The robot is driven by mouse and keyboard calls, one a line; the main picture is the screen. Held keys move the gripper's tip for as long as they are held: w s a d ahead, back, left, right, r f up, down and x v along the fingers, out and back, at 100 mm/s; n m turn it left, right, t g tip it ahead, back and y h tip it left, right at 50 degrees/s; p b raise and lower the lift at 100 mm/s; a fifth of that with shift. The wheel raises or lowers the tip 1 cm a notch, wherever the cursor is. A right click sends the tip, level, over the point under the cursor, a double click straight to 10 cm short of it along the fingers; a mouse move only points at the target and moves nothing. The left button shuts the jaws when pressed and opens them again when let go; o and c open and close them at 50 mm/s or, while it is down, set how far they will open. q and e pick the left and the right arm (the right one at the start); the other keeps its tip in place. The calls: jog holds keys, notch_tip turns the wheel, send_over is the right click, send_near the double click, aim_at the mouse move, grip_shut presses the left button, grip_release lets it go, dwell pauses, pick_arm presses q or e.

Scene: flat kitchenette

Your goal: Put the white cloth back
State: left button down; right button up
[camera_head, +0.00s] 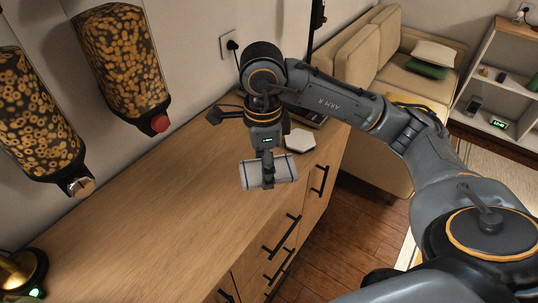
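The white cloth (285,168) is a small folded bundle with thin dark stripes near its ends. It shows at the middle of the head view, by the front edge of the wooden counter (150,215). My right gripper (268,181) comes down on it from above, with its fingers closed around the cloth's middle. I cannot tell for sure whether the cloth hangs just above the counter or touches it. The fingers hide part of the cloth. My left gripper is out of view.
A white hexagonal object (300,139) lies just behind the cloth, near a dark device (306,116). Two cereal dispensers (122,62) hang on the wall at left. A brass lamp base (20,274) stands at bottom left. The counter's middle is clear. A sofa (378,70) stands beyond.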

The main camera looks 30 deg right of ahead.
jog(key=w+d+f+p, duration=0.1)
jog(key=w+d+f, duration=0.1)
jog(key=w+d, duration=0.1)
jog(key=w+d+f+p, duration=0.1)
jog(key=w+d+f, duration=0.1)
jog(key=w+f, duration=0.1)
jog(key=w+d+f+p, duration=0.1)
jog(key=w+d+f, duration=0.2)
jog(key=shift+w+d+f, duration=0.15)
jog(key=shift+w+d, duration=0.2)
jog(key=shift+w+d+f, duration=0.2)
jog(key=shift+w+f, duration=0.05)
jog(key=shift+f, duration=0.15)
jog(key=shift+w+d+f+p, duration=0.1)
jog(key=shift+d+f+p, duration=0.05)
jog(key=shift+f+p, duration=0.2)
notch_tip(320, 180, down, 2)
jog(key=shift+f+p, duration=0.15)
jog(key=shift+p, duration=0.35)
jog(key=shift+f, duration=0.35)
jog(key=o, duration=1.1)
